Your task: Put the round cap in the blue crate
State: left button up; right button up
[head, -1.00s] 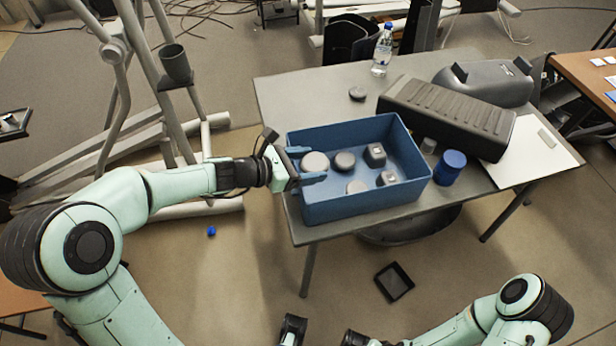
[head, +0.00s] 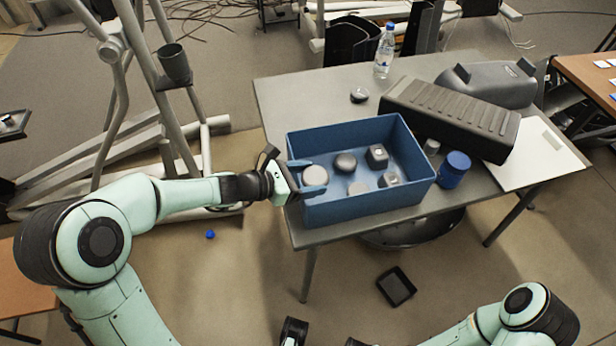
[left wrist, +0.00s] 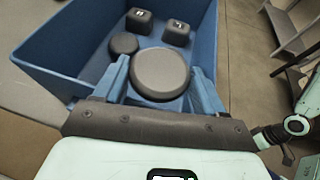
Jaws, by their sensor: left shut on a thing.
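The blue crate (head: 368,203) stands on the grey table, open at the top. My left gripper (head: 308,178) reaches over its left wall. It is shut on the round cap (head: 315,175), a grey disc held at the left end of the crate. In the left wrist view the round cap (left wrist: 160,73) sits between the blue fingers, inside the crate's outline; whether it touches the floor I cannot tell.
In the crate lie a darker round disc (head: 345,162), two square caps (head: 377,155) and a flat pale disc (head: 357,188). A blue jar (head: 454,170), a long dark case (head: 448,115), a bottle (head: 384,52) and a dark disc (head: 359,95) stand nearby.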

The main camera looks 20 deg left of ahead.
pick_arm(q)
jog(key=o, duration=1.6)
jog(key=shift+f, duration=0.25)
jog(key=shift+c, duration=0.2)
jog(key=shift+r, duration=0.1)
jog(key=shift+r+p, duration=0.25)
jog(key=shift+p, duration=0.15)
jog(key=shift+r+p, duration=0.5)
jog(key=shift+r, duration=0.05)
jog(key=p+v, duration=0.1)
jog(key=v, duration=1)
jog(key=s+d+f+m+g+y, duration=0.1)
jog(key=s+f+m+g, duration=0.3)
jog(key=f, duration=0.5)
jog(key=s+d+f+m+g+y, duration=0.1)
jog(key=s+f+m+g+y, duration=0.3)
jog(key=f, duration=0.6)
jog(key=s+d+f+m+g+h, duration=0.1)
jog(key=s+f+m+g, duration=0.1)
jog(key=s+f, duration=0.55)
jog(key=s+d+f+m+y, duration=0.1)
jog(key=s+d+f+m, duration=0.2)
jog(key=f+m, duration=0.3)
jog(key=s+d+f+m+y, duration=0.1)
jog(key=s+d+f+m, duration=0.3)
jog(key=s+f+m, duration=0.1)
notch_tip(320, 180, down, 2)
jog(key=shift+s+f+m+g, duration=0.1)
jog(key=shift+s+m+g, duration=0.15)
jog(key=shift+m, duration=0.65)
